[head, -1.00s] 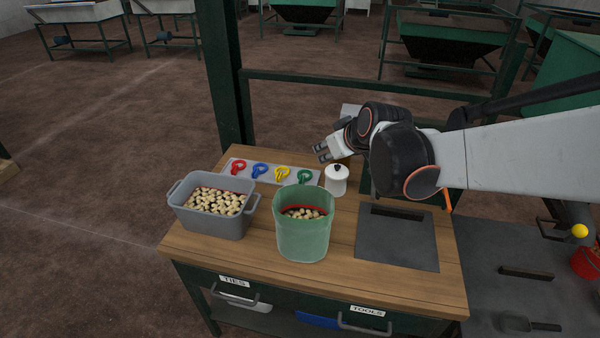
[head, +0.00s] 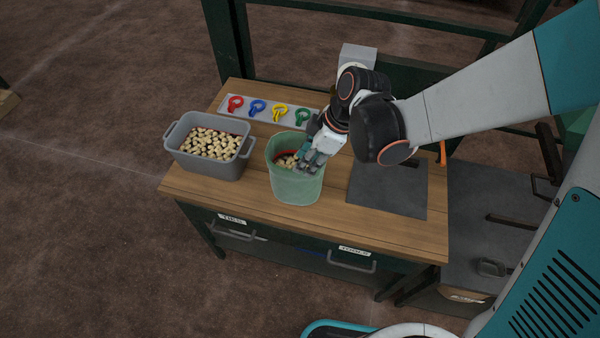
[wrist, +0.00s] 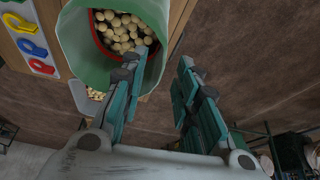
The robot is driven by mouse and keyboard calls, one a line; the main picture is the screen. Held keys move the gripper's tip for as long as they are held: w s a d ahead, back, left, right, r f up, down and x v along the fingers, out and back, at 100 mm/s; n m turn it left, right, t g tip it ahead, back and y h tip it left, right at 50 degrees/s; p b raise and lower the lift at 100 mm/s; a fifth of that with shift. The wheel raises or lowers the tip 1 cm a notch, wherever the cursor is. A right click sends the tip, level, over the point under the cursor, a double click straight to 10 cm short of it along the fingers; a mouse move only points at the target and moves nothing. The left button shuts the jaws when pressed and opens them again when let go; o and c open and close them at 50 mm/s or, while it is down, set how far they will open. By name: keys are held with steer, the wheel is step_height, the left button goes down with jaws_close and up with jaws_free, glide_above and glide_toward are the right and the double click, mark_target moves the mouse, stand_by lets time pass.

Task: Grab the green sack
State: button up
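The green sack (head: 295,188) stands open on the wooden workbench, with pale round pieces inside and a red line around the inside. My gripper (head: 308,162) is at the right side of its mouth, fingers pointing down. In the wrist view, the sack (wrist: 76,42) is at upper left. My gripper (wrist: 164,60) is open there, with one finger over the sack's mouth and the other outside its rim. The rim shows between the fingers. Whether either finger touches the sack I cannot tell.
A grey bin (head: 209,163) of similar pieces stands left of the sack. Behind is a tray (head: 246,106) with red, blue, yellow and green ties. A dark plate (head: 388,190) lies to the right. Green frame posts (head: 229,45) rise behind the bench.

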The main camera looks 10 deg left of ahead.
mark_target(287, 185)
steer(key=b+x, duration=0.5)
steer(key=x, duration=0.5)
steer(key=shift+a+f+b, duration=0.1)
steer(key=shift+f+b, duration=0.1)
steer(key=shift+b, duration=0.1)
steer(key=shift+r, duration=0.1)
jaws_close()
